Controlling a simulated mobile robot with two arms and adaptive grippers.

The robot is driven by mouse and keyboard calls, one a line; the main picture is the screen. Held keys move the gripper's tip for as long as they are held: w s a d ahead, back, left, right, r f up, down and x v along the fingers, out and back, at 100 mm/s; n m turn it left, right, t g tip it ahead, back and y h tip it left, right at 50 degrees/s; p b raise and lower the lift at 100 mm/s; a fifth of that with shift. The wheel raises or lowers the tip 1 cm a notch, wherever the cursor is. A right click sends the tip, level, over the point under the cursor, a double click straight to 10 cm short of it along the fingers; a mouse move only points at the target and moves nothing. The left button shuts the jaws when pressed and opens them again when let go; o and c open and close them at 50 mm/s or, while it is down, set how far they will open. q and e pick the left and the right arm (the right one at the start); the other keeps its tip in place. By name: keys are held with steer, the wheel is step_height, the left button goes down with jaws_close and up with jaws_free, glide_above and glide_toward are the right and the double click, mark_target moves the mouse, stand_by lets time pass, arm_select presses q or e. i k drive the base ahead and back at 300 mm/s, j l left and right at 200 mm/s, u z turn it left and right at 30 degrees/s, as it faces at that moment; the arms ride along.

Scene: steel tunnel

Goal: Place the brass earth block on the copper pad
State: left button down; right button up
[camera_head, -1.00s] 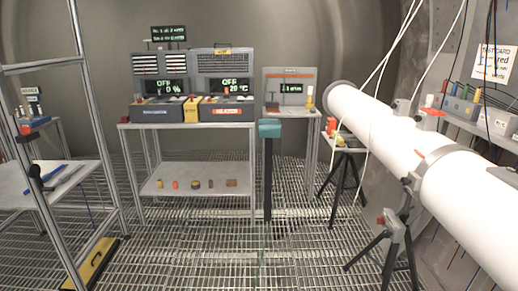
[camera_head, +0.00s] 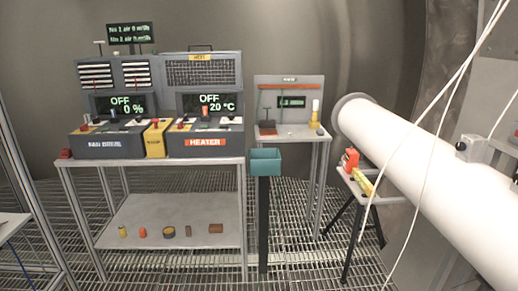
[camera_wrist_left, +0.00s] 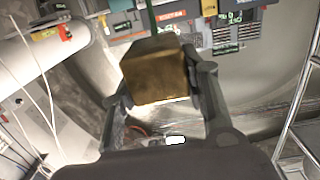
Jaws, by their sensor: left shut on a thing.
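The brass earth block (camera_wrist_left: 155,72) is a brownish-gold cube in the left wrist view. My left gripper (camera_wrist_left: 158,84) is shut on it, with one dark finger on each side. The block is held up off any surface. Neither gripper shows in the head view. I cannot pick out the copper pad for sure; a small brown patch (camera_head: 267,129) lies on the small bench at the back, below a panel with a copper-coloured bar (camera_head: 287,86).
A bench with a fan drive unit (camera_head: 105,143) and a heater unit (camera_head: 206,143) stands at the left. A teal bin on a post (camera_head: 265,161) stands in front of the small bench (camera_head: 300,134). A large white pipe (camera_head: 430,170) and hanging cables fill the right.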

mark_target(268, 132)
steer(key=i+z, duration=0.25)
steer(key=i, duration=0.4)
steer(key=i+z, duration=0.2)
steer(key=i, duration=0.4)
steer(key=i+j+z, duration=0.25)
steer(key=i, duration=0.4)
